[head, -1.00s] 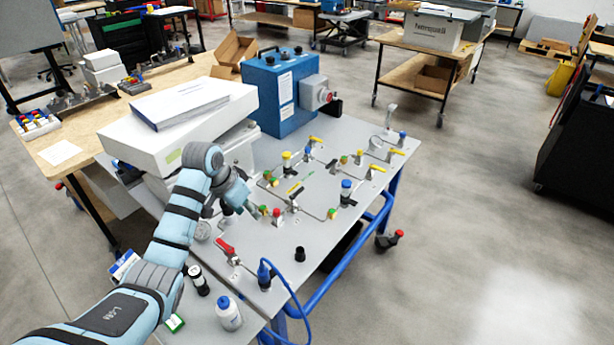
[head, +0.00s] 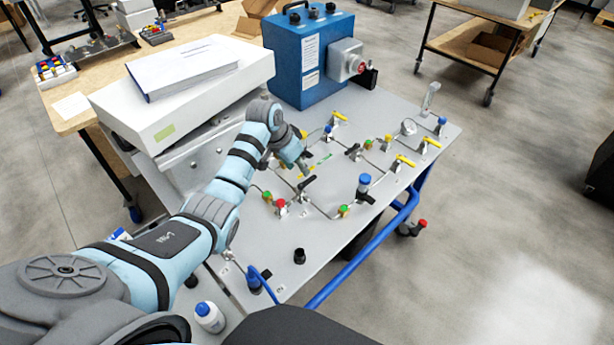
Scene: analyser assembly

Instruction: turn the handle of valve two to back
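The grey panel (head: 330,245) carries several valves joined by thin pipes. A black valve handle (head: 307,183) stands near the panel's middle, and another black handle (head: 354,151) is further back. Yellow handles (head: 405,161) sit to the right and at the back (head: 340,116). I cannot read which valve is number two. My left gripper (head: 305,169) points down at the panel just behind the nearer black handle; I cannot tell whether it touches it. Its fingers are too small to show open or shut. My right gripper is not in view.
A blue box with a grey side unit (head: 310,60) stands at the panel's back. A white box (head: 185,95) with a binder lies left of my arm. A blue-capped fitting (head: 364,185) and a black knob (head: 299,256) rise from the panel. The front right is clear.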

